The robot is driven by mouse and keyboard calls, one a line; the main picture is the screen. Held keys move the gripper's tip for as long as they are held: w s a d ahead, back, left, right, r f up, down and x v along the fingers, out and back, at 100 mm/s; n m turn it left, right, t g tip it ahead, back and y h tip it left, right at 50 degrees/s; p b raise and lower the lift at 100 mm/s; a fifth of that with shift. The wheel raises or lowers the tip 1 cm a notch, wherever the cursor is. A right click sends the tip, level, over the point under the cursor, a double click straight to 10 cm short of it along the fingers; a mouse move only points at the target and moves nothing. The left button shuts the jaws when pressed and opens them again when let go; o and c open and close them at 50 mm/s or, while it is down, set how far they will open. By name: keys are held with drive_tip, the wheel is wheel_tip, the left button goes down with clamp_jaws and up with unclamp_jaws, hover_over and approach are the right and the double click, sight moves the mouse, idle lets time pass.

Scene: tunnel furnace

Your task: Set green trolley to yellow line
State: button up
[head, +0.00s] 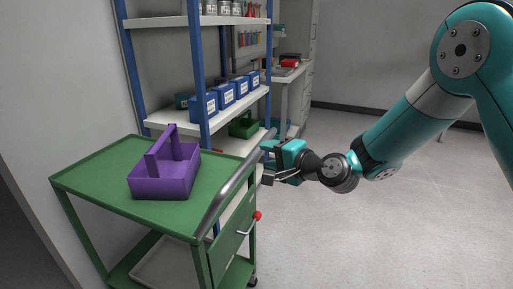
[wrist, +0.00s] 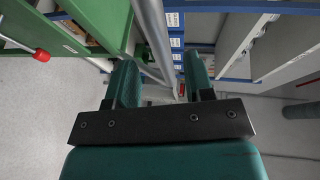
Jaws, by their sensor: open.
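The green trolley (head: 100,172) stands at the left of the head view, with a grey bar handle (head: 222,198) along its right edge. A purple caddy (head: 165,178) is on its top. My gripper (head: 266,163) is beside the far part of the handle. In the wrist view my gripper (wrist: 159,70) is open, and the handle (wrist: 152,30) shows in the gap between its fingers. I cannot tell whether the bar is fully between them. The trolley's green frame (wrist: 112,22) is at upper left. No yellow line is in view.
A blue-and-white shelf rack (head: 196,60) with blue bins (head: 222,97) stands close behind the trolley. A white wall (head: 75,70) is at the left. The grey floor (head: 380,235) at the right is clear.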

sight(259, 153)
drive_tip(key=x, duration=0.5)
drive_tip(key=shift+p, duration=0.3)
clamp_jaws()
